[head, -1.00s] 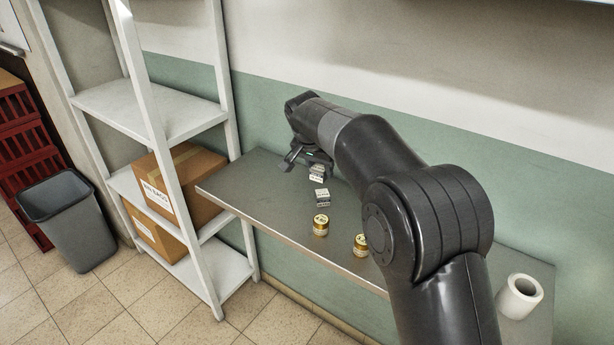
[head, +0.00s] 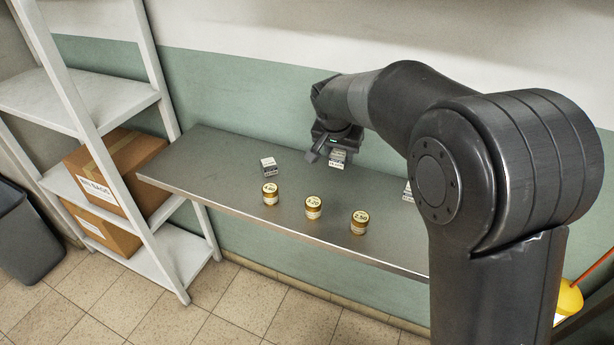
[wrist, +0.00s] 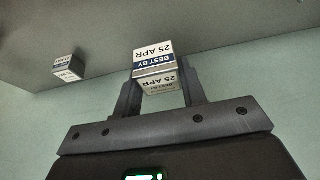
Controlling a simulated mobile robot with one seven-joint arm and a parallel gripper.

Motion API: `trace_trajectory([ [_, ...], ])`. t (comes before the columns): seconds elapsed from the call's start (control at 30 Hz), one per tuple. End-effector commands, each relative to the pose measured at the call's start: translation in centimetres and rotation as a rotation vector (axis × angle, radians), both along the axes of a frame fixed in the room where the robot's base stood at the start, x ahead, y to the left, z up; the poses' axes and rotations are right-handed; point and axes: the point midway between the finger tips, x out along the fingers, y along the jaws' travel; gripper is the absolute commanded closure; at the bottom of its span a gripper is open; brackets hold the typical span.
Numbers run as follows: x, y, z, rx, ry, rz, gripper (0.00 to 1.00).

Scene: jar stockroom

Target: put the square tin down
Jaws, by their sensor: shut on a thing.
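My gripper (head: 334,148) is shut on a square tin (head: 338,160) over the back part of the grey table (head: 215,185). In the wrist view the held tin (wrist: 154,63) sits between the two fingers, and its label reads BEST BY 25 APR. I cannot tell whether it touches the tabletop. A second square tin (head: 268,164) stands on the table to the left of my gripper, and it also shows in the wrist view (wrist: 68,67). A third pale item (head: 407,190) is mostly hidden behind my arm.
Three gold-lidded jars, left (head: 270,193), middle (head: 313,206) and right (head: 360,221), stand in a row nearer the front edge. A white shelf rack (head: 70,95) with cardboard boxes (head: 110,180) stands left. The table's left end is bare.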

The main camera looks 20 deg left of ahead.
Motion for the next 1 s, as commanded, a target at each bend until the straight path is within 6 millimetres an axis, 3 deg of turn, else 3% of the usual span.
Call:
trace_trajectory([
  [0.2, -0.6, 5.3, -3.2, -0.002, 0.000, 0.005, 0.85],
  [0.4, -0.8, 8.0, -4.7, -0.001, -0.001, 0.002, 0.85],
  [0.57, -0.8, 8.4, -5.5, -0.001, 0.000, 0.000, 0.85],
  [0.8, -0.9, 8.4, -8.7, -0.002, 0.000, 0.000, 0.85],
  [1.0, -0.8, 8.4, -9.0, 0.000, -0.001, 0.000, 0.85],
])
